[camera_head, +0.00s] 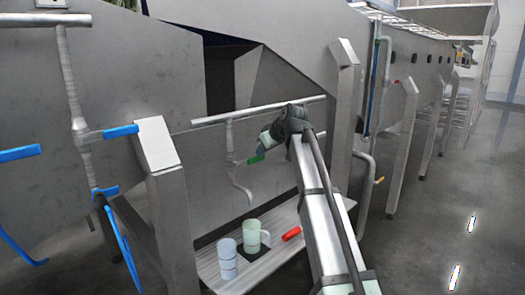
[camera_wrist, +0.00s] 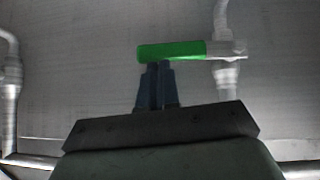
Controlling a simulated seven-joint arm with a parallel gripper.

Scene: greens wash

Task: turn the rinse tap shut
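The tap with the green lever handle (camera_head: 256,158) hangs on a thin grey pipe (camera_head: 229,140) in front of the steel wall. In the wrist view the green handle (camera_wrist: 172,50) lies level across the picture, joined at its right end to the pipe (camera_wrist: 226,75). My gripper (camera_head: 264,143) is at the handle. In the wrist view my gripper's blue fingers (camera_wrist: 157,72) stand close together, with their tips right at the handle near its left end. The handle runs across both fingers, not visibly between them. Whether they touch it is unclear.
A pale green jug (camera_head: 251,238) on a dark mat, a clear cup (camera_head: 227,262) and a red object (camera_head: 292,233) are on the low shelf (camera_head: 276,258). A horizontal rail (camera_head: 260,111) runs above the tap. Blue-handled pipework (camera_head: 120,131) stands left.

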